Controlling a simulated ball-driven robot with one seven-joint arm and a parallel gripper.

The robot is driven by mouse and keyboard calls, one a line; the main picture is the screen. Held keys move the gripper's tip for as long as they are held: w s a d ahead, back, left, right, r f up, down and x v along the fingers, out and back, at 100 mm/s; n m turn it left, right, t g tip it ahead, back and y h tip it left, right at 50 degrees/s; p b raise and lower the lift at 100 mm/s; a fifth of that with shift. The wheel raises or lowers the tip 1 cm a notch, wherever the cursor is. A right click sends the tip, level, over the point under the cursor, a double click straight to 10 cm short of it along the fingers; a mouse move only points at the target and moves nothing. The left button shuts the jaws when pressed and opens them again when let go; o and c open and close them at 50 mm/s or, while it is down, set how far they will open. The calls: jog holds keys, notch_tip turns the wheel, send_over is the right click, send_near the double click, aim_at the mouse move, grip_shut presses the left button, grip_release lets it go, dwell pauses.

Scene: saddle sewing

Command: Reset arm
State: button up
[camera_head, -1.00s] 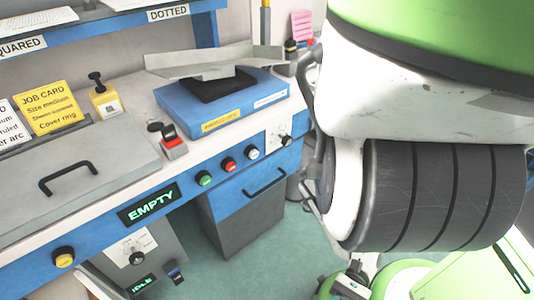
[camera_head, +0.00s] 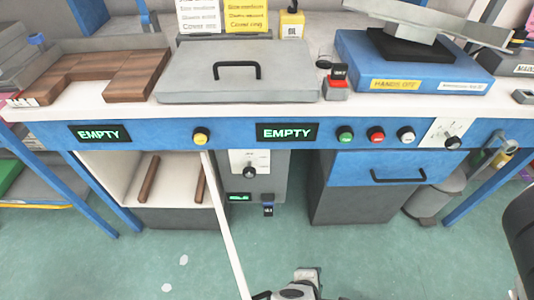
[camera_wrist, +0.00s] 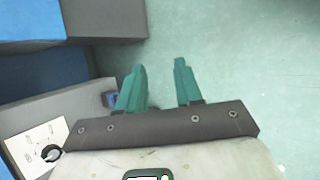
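My gripper (camera_wrist: 160,66) shows in the wrist view with two green fingers apart and nothing between them. It is open and empty. Teal floor (camera_wrist: 225,60) lies beyond the fingers, and a grey and blue cabinet front is at the left. In the head view a dark, rounded part of my arm shows at the right edge. A grey and white piece at the bottom middle is probably mine, but I cannot tell which part.
The blue workbench (camera_head: 225,138) spans the head view, with a grey lidded box (camera_head: 238,85), a brown wooden block (camera_head: 136,76) and a blue machine (camera_head: 420,70) on top. A bin (camera_head: 435,195) is at the right. The floor in front is mostly clear.

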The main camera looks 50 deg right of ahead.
jog(key=w+d+r+m+t+y+b, duration=0.1)
jog(key=w+d+r+m+y+b, duration=0.1)
jog(key=w+r+m+y, duration=0.4)
notch_tip(320, 180, up, 14)
jog(key=m+y+p, duration=0.1)
jog(key=p, duration=1.5)
jog(key=shift+s+a+r+t, duration=0.25)
jog(key=shift+a+t, duration=0.05)
